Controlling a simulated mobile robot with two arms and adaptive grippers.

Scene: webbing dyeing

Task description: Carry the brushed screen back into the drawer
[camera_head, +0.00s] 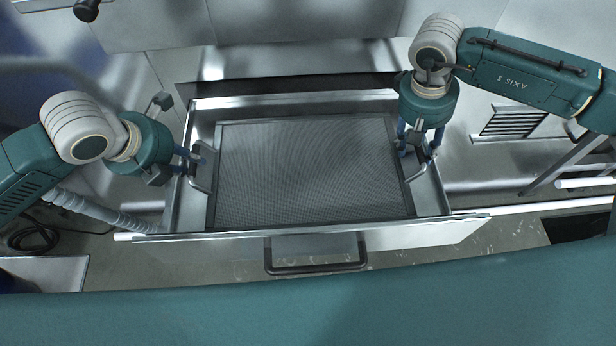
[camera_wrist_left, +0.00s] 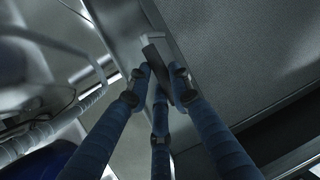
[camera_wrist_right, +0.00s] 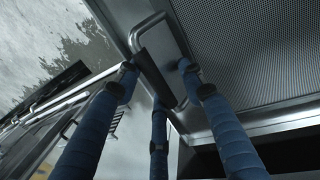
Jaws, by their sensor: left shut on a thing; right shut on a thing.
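The screen (camera_head: 305,170) is a grey mesh panel in a metal frame with a handle at each side. It lies level within the walls of the open drawer (camera_head: 345,240); I cannot tell whether it rests on the drawer's bottom. My left gripper (camera_head: 197,158) is shut on the screen's left handle (camera_head: 204,180), which also shows in the left wrist view (camera_wrist_left: 151,50). My right gripper (camera_head: 418,150) is shut on the right handle, seen in the right wrist view (camera_wrist_right: 163,40). The fingers hide part of each handle.
The drawer's front has a dark bar handle (camera_head: 315,270) facing me. Metal cabinet panels (camera_head: 300,25) stand behind the drawer. A vent grille (camera_head: 512,121) and pale rails are at the right. A ribbed hose (camera_head: 100,210) and dark cable (camera_head: 38,237) lie at the left.

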